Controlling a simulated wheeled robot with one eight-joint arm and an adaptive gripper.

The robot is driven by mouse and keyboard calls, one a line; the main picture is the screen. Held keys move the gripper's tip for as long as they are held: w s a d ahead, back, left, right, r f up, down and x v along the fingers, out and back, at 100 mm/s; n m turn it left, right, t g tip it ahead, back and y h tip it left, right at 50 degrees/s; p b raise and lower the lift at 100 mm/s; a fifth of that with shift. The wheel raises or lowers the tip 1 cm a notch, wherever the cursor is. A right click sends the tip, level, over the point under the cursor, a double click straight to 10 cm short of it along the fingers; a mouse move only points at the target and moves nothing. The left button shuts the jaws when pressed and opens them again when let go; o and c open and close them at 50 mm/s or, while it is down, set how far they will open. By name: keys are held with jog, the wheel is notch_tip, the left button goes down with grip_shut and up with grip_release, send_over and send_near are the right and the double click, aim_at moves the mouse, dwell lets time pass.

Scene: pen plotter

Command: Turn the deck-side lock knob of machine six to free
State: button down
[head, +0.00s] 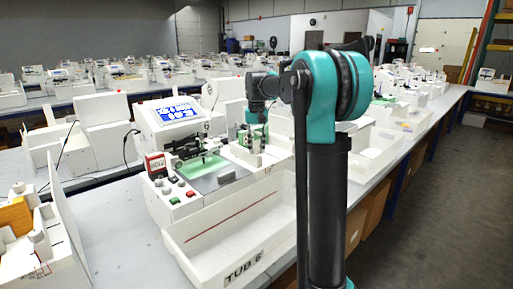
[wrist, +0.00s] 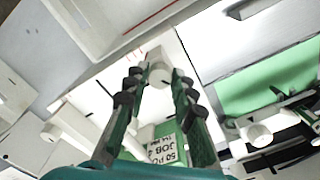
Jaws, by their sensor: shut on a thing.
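In the wrist view a pale round knob (wrist: 159,76) sits between the dark ribbed fingertips of my gripper (wrist: 157,80). The fingers are shut on this knob from both sides. I cannot read which way the knob points or any marking beside it. In the head view my gripper (head: 252,138) is small and low over the right part of the machine, and the knob is hidden there.
A blue-lit screen (head: 177,111) and a green sheet on the deck (head: 200,165) are left of my gripper. The sheet (wrist: 258,85) is at the right in the wrist view. A job label (wrist: 165,150) shows between the fingers. Other machines line the benches; the aisle (head: 430,220) is clear.

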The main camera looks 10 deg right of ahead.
aim_at(257, 149)
jog(key=n, duration=0.5)
jog(key=shift+n, duration=0.4)
jog(key=n, duration=0.5)
jog(key=shift+n, duration=0.3)
jog(key=c, duration=1.3)
grip_release()
jog(key=shift+o, duration=0.2)
notch_tip(257, 149, up, 12)
